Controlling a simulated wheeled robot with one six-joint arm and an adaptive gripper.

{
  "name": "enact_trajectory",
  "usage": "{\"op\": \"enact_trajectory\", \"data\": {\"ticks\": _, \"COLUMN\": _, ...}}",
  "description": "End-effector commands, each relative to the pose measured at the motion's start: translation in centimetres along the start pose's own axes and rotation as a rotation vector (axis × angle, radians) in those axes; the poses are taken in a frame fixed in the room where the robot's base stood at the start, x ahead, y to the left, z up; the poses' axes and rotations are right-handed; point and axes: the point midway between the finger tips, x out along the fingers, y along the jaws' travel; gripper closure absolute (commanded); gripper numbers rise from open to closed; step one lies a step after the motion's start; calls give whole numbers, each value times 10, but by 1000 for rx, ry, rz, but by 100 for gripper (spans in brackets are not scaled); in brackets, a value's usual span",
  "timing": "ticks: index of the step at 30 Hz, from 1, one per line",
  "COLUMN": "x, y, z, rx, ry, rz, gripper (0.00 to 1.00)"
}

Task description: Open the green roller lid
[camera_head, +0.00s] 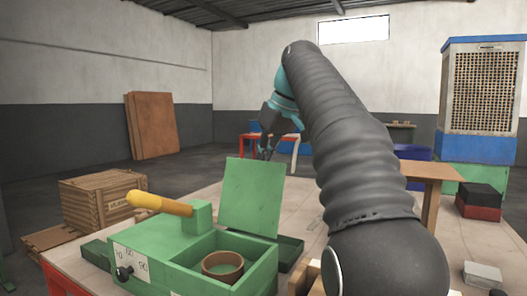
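The green roller box (195,250) stands on the table at the front centre, with a wooden handle (160,203) and a dark knob on its front. Its green lid (252,195) stands raised and nearly upright at the back of the compartment, which is open at the top. A brown round cup-like part (222,266) sits inside the compartment. My gripper (267,150) is just behind and above the lid's top edge. Its fingertips are small, dark and partly hidden by the lid, so I cannot tell whether they are open or touch it.
The pale tabletop (315,205) has free room behind and right of the box. A small green tray (291,250) lies right of the box. A light grey block (483,275) lies at the right front. Black and red boxes (480,200), a wooden crate (100,198) and a tall cabinet (483,95) stand farther off.

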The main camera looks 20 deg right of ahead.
Motion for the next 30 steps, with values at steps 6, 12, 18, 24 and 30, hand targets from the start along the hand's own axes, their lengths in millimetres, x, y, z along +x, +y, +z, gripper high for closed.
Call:
{"op": "enact_trajectory", "data": {"ticks": 6, "x": 24, "y": 0, "z": 15, "rx": 24, "ry": -92, "rz": -15, "gripper": 70}}
{"op": "enact_trajectory", "data": {"ticks": 12, "x": -9, "y": -12, "z": 14, "rx": 6, "ry": -47, "rz": -2, "gripper": 48}}
{"op": "enact_trajectory", "data": {"ticks": 18, "x": -37, "y": -19, "z": 12, "rx": -6, "ry": -5, "rz": 7, "gripper": 47}}
{"op": "enact_trajectory", "data": {"ticks": 24, "x": -56, "y": -16, "z": 24, "rx": -4, "ry": 14, "rz": 15, "gripper": 47}}
{"op": "enact_trajectory", "data": {"ticks": 30, "x": -68, "y": -11, "z": 45, "rx": -3, "ry": 18, "rz": 16, "gripper": 47}}
